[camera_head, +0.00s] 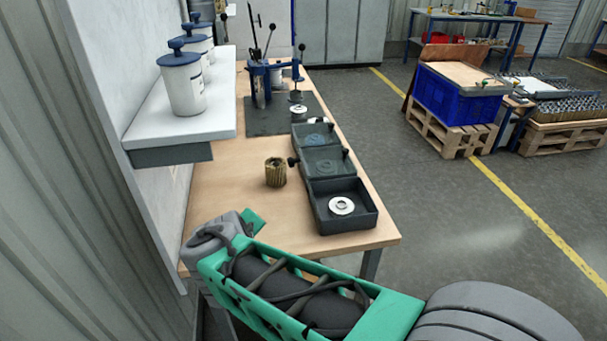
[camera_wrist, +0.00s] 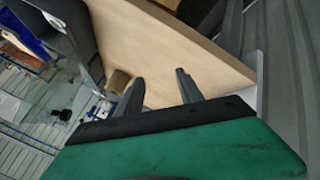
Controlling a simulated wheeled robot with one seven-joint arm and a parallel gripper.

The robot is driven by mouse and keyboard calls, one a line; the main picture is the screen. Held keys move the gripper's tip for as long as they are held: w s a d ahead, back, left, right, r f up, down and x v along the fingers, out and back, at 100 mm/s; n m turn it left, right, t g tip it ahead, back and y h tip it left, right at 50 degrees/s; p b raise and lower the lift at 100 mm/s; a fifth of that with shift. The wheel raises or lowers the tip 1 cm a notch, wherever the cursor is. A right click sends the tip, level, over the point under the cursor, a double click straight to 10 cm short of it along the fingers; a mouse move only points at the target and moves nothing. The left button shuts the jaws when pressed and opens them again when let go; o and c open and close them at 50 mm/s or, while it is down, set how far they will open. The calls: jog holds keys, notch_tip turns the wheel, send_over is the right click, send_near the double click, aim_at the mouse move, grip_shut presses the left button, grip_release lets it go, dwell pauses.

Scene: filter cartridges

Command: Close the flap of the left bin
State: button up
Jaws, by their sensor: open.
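Three dark bins stand in a row along the right side of the bench. The nearest bin (camera_head: 345,222) is open at the top and holds a white ring (camera_head: 341,206). The middle bin (camera_head: 325,162) and far bin (camera_head: 314,135) show grey, see-through-looking tops; their exact flap positions are hard to tell. Small dark knobs show beside them. I cannot tell which bin is the left one. My gripper (camera_wrist: 160,76) is open in the wrist view, its fingers apart with bare bench beyond. In the head view my arm is at the bench's near end, apart from the bins.
A ribbed brown cartridge (camera_head: 275,172) stands left of the bins; it also shows in the wrist view (camera_wrist: 118,80). A blue press (camera_head: 262,82) stands behind. A white shelf (camera_head: 190,125) with lidded jars overhangs the left. The near bench top is mostly clear.

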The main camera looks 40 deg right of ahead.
jog(key=d+n+t+h+b, duration=0.1)
jog(key=d+n+h+b, duration=0.1)
jog(key=d+h, duration=0.35)
jog(key=n+t+h+b, duration=0.3)
jog(key=n+h, duration=0.2)
jog(key=n, duration=0.1)
send_near(290, 163)
jog(key=x, duration=0.6)
jog(key=p+x, duration=0.1)
jog(key=x, duration=0.4)
jog(key=shift+w+f, duration=0.15)
jog(key=shift+f, duration=0.2)
jog(key=shift+c, duration=0.4)
grip_shut()
